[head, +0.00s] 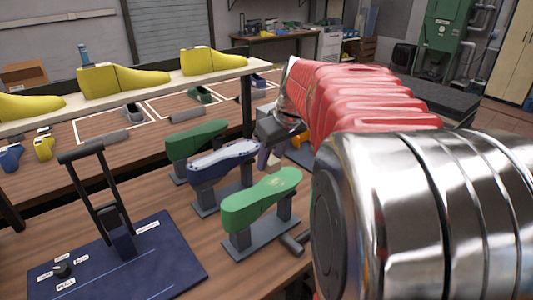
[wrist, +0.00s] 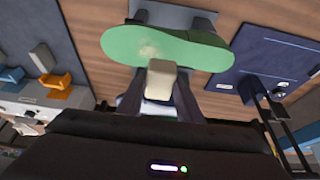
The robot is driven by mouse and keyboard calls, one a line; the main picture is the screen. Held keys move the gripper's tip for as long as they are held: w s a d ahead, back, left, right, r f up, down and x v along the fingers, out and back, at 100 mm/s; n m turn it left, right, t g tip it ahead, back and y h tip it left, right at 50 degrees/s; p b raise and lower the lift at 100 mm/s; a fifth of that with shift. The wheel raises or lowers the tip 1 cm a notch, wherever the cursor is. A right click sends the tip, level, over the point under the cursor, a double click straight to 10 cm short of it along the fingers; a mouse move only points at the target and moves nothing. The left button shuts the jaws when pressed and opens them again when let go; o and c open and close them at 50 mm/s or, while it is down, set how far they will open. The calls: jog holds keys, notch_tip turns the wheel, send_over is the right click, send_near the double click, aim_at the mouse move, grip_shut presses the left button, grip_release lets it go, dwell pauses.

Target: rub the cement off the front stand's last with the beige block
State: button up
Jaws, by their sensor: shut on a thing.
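The front stand (head: 262,232) bears a green last (head: 255,202) with a small pale cement patch near its right end. The wrist view shows a green last (wrist: 195,50) with a pale patch (wrist: 149,49) left of its middle. My gripper (wrist: 158,98) is shut on the beige block (wrist: 161,80), whose end overlaps the last's near edge just below the patch. I cannot tell whether they touch. In the head view my gripper (head: 268,156) is partly hidden by my arm, beside and behind the front last; the block is not clear there.
A blue-and-white last (head: 222,160) and another green last (head: 196,140) stand close behind. A dark blue board (head: 165,262) with an upright frame (head: 100,205) lies left. A shelf (head: 150,84) with yellow lasts runs behind.

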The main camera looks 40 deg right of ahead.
aim_at(270, 187)
notch_tip(270, 187, down, 6)
jog(key=shift+r, duration=0.15)
jog(key=shift+w+d+f, duration=0.1)
jog(key=shift+f, duration=0.2)
jog(key=shift+d, duration=1.9)
jog(key=shift+a, duration=1.95)
jog(key=shift+a+r, duration=0.15)
notch_tip(270, 187, up, 7)
jog(key=shift+f, duration=0.15)
jog(key=shift+r, duration=0.45)
